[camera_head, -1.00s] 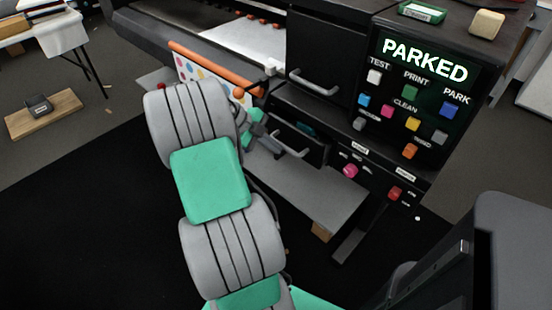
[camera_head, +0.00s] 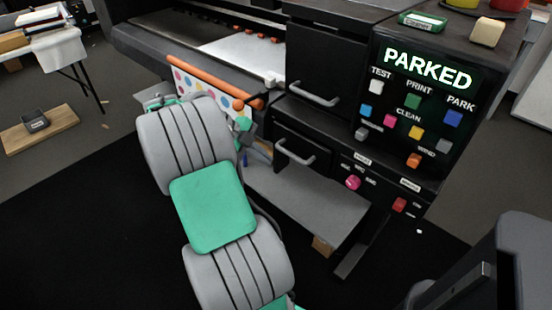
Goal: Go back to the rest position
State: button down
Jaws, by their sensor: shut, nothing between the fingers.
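My grey and teal arm rises from the bottom of the head view and bends toward the printer (camera_head: 225,50). My gripper (camera_head: 247,136), small and dark with a teal part, shows just past the arm's upper link. It is left of the lower drawer (camera_head: 302,150) and apart from its handle. Its fingers are shut and look empty, though they are small and partly hidden. The lower drawer's front shows with no open inside visible. The upper drawer (camera_head: 322,62) is shut. The panel display (camera_head: 427,69) reads PARKED.
An orange roller (camera_head: 205,78) with a dotted print hangs close behind my arm. A grey shelf (camera_head: 310,195) lies below the drawers. A white-covered table (camera_head: 62,45) and a wooden board (camera_head: 38,132) are at left. The black floor mat (camera_head: 90,220) is clear.

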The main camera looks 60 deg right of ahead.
jog(key=w+a+r+n+t+p, duration=0.6)
jog(key=w+a+r+n+p, duration=0.45)
jog(key=a+r+n, duration=0.65)
jog(key=s+a+n+t+y+p, duration=0.1)
jog(key=a+n+y+p, duration=0.1)
jog(key=a+n, duration=0.8)
jog(key=s+a+n+t+y+p, duration=0.2)
jog(key=a+n+y, duration=0.1)
jog(key=a+n, duration=0.7)
jog(key=shift+s+a+r+t+p, duration=0.2)
jog(key=shift+s+a+t+p, duration=0.15)
jog(key=shift+a, duration=0.8)
